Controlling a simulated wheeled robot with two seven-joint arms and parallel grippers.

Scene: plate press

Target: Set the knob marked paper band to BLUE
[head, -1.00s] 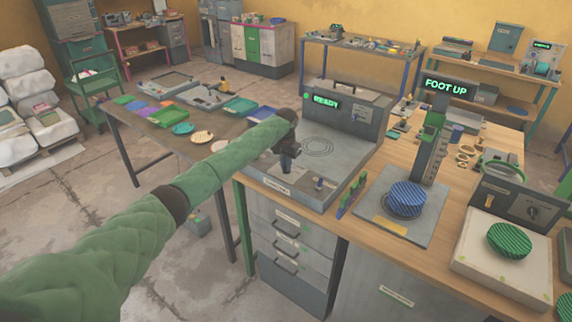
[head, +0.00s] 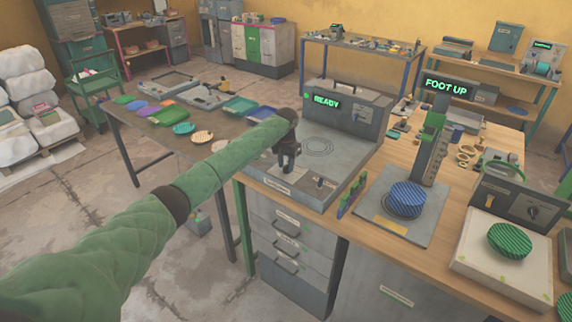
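My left arm reaches in from the left, and its dark gripper (head: 286,168) points down over the front left of the grey machine (head: 338,172) with a READY display. Whether its fingers are open or shut is too small to tell, and I see nothing clearly held. A small knob-like part (head: 319,183) stands on that machine's front edge, to the right of the gripper and apart from it. A dark round knob (head: 532,212) sits on the dark control box (head: 505,203) at the right. The labels are too small to read, so I cannot tell which is marked paper band. My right gripper is not in view.
A press stand (head: 430,150) shows FOOT UP, with a blue striped disc (head: 407,195) on its base. A green striped disc (head: 509,240) lies on a pale block (head: 480,262) at the right. Coloured plates and trays lie on the left table (head: 150,138).

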